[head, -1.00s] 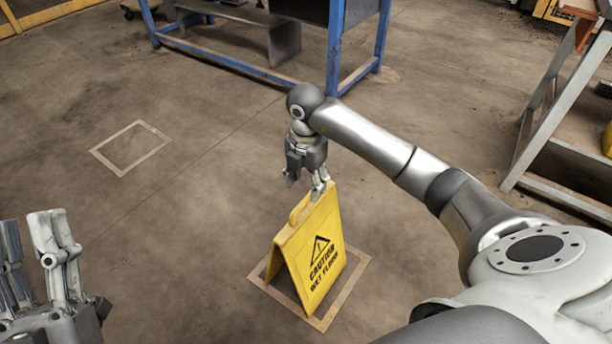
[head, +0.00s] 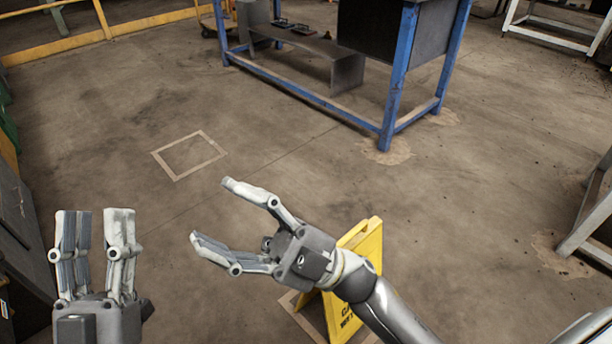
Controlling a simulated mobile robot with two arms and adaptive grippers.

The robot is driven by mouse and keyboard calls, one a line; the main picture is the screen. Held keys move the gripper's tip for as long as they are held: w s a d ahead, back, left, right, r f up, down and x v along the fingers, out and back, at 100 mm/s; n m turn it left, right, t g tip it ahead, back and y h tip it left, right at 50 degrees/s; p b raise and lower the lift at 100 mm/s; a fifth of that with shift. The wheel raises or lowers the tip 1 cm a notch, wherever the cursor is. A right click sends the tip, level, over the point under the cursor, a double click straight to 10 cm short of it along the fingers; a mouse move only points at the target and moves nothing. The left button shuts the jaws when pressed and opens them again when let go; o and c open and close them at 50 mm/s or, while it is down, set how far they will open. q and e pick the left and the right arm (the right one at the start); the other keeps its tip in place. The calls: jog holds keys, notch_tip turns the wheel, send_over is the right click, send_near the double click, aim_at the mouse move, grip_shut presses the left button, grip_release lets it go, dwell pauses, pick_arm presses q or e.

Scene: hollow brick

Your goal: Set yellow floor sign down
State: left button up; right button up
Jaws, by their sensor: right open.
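The yellow floor sign (head: 370,247) stands at the lower middle of the head view, inside a taped square (head: 308,318) on the floor. My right gripper and wrist cover much of it, and its lower part runs out of the picture. My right gripper (head: 212,211) is open and empty, its fingers pointing left, apart from the sign. My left gripper (head: 96,212) is at the lower left with its fingers up. It is open and empty, well away from the sign.
A second taped square (head: 190,155) on the floor is empty. A blue-framed workbench (head: 398,85) stands at the back. A grey metal frame (head: 590,215) is at the right edge and dark cabinets (head: 22,215) at the left edge. The floor between is clear.

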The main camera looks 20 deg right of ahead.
jog(key=w+d+m+t+h, duration=0.2)
jog(key=d+m+t+h, duration=0.3)
jog(key=m+t+h, duration=0.3)
jog(key=w+d+m+t+h, duration=0.2)
jog(key=d+m+t+h, duration=0.4)
jog(key=m+t+h, duration=0.3)
jog(key=m+h, duration=0.2)
jog(key=m, duration=0.2)
jog(key=shift+f+m+t, duration=0.25)
jog(key=shift+m+t, duration=0.05)
